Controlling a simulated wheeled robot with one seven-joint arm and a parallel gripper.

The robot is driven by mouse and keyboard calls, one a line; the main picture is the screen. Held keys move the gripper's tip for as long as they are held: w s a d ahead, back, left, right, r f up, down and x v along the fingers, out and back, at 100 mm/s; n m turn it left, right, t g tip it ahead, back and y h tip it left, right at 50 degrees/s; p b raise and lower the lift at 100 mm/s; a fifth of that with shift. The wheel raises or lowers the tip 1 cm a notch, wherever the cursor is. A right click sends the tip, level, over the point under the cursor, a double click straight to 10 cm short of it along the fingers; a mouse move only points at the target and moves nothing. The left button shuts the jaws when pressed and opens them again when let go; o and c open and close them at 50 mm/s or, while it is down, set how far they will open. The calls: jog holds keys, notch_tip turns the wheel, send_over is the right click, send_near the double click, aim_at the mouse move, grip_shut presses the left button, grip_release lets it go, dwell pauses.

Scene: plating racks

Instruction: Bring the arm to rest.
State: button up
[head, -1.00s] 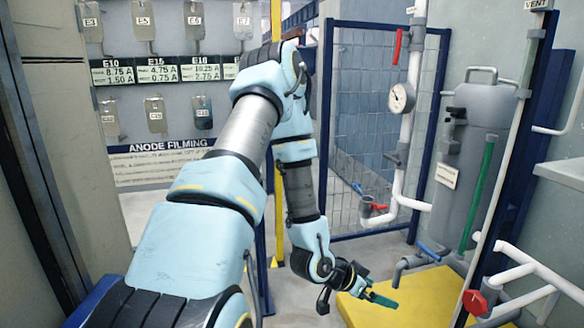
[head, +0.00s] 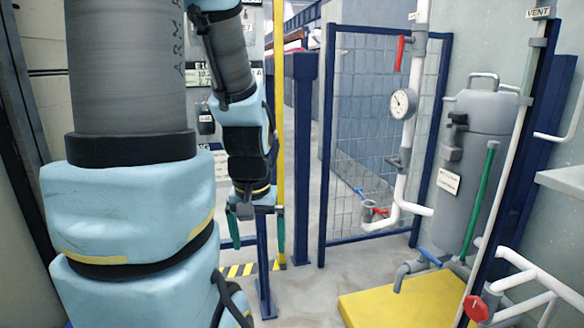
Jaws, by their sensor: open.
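My gripper (head: 258,240) hangs in the middle left of the head view, its two green fingers pointing down and spread apart. It is open, with nothing between the fingers. My arm rises large in the left of the view and folds down to the gripper. A dark blue post stands close by the gripper, and I cannot tell the exact gap. The arm hides most of the panel on the left.
A mesh gate (head: 372,130) in a blue frame stands right of the gripper. Further right are a pressure gauge (head: 404,103) on a white pipe, a grey tank (head: 475,165) and a yellow platform (head: 410,300). The grey floor (head: 310,290) between is bare.

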notch_tip(320, 180, up, 32)
jog(key=p, duration=3)
jog(key=shift+p, duration=0.4)
jog(key=shift+c, duration=0.2)
